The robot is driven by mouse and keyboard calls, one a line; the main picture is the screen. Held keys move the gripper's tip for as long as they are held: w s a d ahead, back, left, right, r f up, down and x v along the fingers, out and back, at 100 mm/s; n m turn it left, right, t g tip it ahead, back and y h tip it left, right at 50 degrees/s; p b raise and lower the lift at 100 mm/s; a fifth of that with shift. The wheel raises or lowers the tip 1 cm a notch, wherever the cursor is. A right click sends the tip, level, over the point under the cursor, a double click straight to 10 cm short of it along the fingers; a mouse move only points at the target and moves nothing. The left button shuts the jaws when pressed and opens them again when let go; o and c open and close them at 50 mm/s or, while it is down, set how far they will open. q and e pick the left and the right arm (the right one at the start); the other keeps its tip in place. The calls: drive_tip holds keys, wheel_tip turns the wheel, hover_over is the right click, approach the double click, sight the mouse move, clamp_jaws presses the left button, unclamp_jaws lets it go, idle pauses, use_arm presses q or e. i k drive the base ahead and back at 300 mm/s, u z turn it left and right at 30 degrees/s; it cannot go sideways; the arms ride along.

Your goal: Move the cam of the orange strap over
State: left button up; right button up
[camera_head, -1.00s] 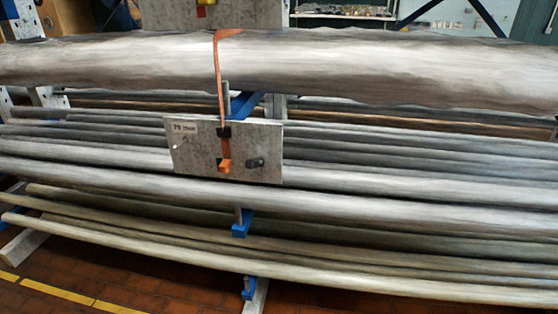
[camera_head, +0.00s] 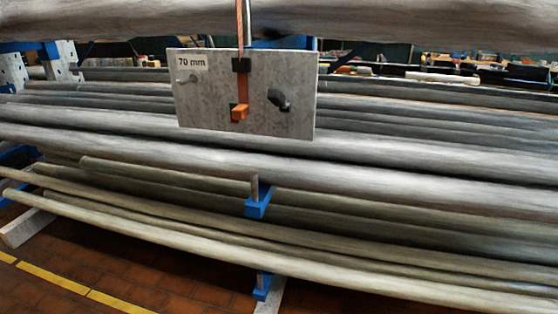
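The orange strap (camera_head: 243,85) runs down the front of a grey plate (camera_head: 205,108) that bears a "70 mm" label. The strap passes through a black block (camera_head: 241,65) near the plate's top. At its lower end is an orange cam (camera_head: 240,112), seated at a dark piece on the plate. A dark knob (camera_head: 279,99) sticks out to the right of the strap, and a small grey pin (camera_head: 193,78) sits under the label. Neither of my grippers is in view.
A large grey mast (camera_head: 420,22) crosses above the plate. Several long poles (camera_head: 400,178) lie on the rack behind and below, with blue brackets (camera_head: 258,203) holding some. Brick-coloured floor with a yellow line (camera_head: 60,287) is free at lower left.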

sight(277, 96)
drive_tip(key=u, duration=1.45)
drive_tip(key=k, duration=0.45)
drive_tip(key=z, duration=1.35)
